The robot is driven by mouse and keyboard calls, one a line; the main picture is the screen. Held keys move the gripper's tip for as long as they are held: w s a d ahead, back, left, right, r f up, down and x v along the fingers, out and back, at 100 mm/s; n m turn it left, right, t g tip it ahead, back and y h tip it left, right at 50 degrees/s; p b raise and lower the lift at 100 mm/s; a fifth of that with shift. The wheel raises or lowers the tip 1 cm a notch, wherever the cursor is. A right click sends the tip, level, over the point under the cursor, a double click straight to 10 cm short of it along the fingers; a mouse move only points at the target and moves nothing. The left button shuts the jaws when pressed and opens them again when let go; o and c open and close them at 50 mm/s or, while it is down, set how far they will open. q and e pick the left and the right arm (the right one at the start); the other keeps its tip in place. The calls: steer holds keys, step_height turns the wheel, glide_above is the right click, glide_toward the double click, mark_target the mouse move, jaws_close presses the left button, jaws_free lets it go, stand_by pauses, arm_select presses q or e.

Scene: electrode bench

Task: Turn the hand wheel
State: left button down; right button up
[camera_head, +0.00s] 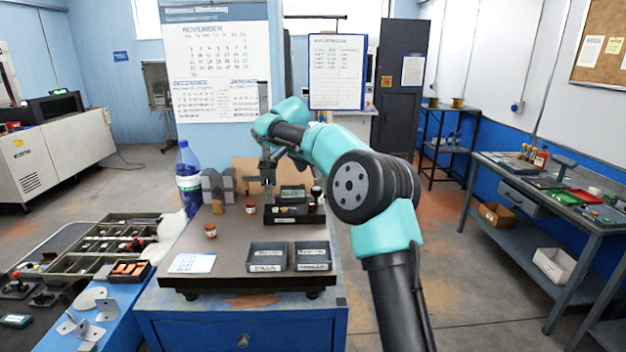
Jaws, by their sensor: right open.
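My right gripper (268,178) is open and points down over the back of the small bench, just above or behind a dark block-like fixture (288,214). The fixture carries a small display (293,193) and a dark knob on a light stem (316,191) at its right end. I cannot make out a hand wheel for certain; part of the fixture is behind the gripper. Whether the fingers touch anything is too small to tell. My left gripper is not in view.
Two grey labelled bins (267,257) sit at the bench front. A blue bottle (188,178), grey blocks (218,187) and a small brown jar (210,231) stand on the left. A paper sheet (192,263) lies at front left.

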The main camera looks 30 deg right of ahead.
mark_target(317, 189)
steer(key=s+d+r+n+t+y, duration=0.3)
steer(key=r+n, duration=0.5)
steer(key=n, duration=0.9)
steer(key=s+d+y, duration=0.1)
steer(key=s+y, duration=0.1)
steer(key=s, duration=0.1)
steer(key=shift+d+r+n+t, duration=0.2)
steer(key=shift+r+n+t, duration=0.1)
steer(key=shift+t, duration=0.1)
steer(key=shift+s+f, duration=0.1)
steer(key=shift+f, duration=0.05)
steer(key=x, duration=1.7)
steer(key=shift+a+f, duration=0.1)
steer(key=shift+f, duration=0.1)
steer(key=c, duration=0.9)
